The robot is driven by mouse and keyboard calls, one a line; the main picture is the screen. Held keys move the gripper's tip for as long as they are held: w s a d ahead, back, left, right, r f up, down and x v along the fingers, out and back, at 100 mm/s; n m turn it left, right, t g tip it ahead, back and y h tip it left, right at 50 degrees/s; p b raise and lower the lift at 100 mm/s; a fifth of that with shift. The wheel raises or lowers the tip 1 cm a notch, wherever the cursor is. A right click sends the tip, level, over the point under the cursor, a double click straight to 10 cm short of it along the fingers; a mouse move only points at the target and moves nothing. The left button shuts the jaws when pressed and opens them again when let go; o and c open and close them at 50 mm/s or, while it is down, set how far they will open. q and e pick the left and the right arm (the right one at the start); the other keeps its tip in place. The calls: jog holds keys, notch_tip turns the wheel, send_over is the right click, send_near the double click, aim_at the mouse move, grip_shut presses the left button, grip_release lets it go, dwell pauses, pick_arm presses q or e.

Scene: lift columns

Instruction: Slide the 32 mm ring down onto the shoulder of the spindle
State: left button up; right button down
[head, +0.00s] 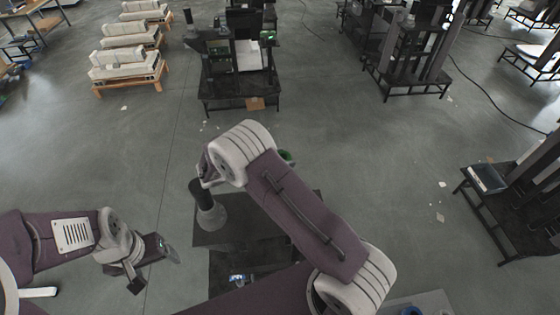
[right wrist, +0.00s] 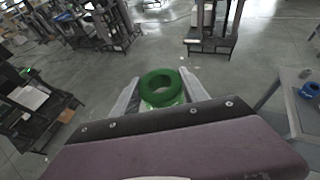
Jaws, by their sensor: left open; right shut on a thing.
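A thick green ring (right wrist: 163,97) is held between the two grey fingers of my right gripper (right wrist: 160,78) in the right wrist view. A small part of the green ring (head: 287,156) shows behind my right arm in the head view; the right gripper itself is hidden there. A dark upright post on a flared grey base (head: 210,217), which looks like the spindle, stands to the left of my right arm's bend. My left gripper (head: 154,268) is open and empty, lower left of the post.
A dark plate (head: 228,236) lies under the post. A blue ring (right wrist: 309,89) lies on a grey table (right wrist: 296,112) at the right of the wrist view. Dark workstations (head: 238,80) and wooden pallets (head: 128,75) stand farther off. Open floor (head: 330,130) lies between them.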

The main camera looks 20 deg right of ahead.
jog(key=shift+s+a, duration=0.2)
jog(key=shift+s, duration=0.15)
jog(key=shift+f+b, duration=0.3)
jog(key=shift+b, duration=0.1)
jog(key=f+b, duration=0.2)
jog(key=f, duration=0.1)
jog(key=f+b, duration=0.1)
jog(key=shift+w+d+f, duration=0.15)
jog(key=shift+w+d, duration=0.05)
jog(key=shift+w, duration=0.05)
jog(key=shift+s+a+f+b, duration=0.1)
jog(key=shift+f+b, duration=0.3)
jog(key=shift+f, duration=0.05)
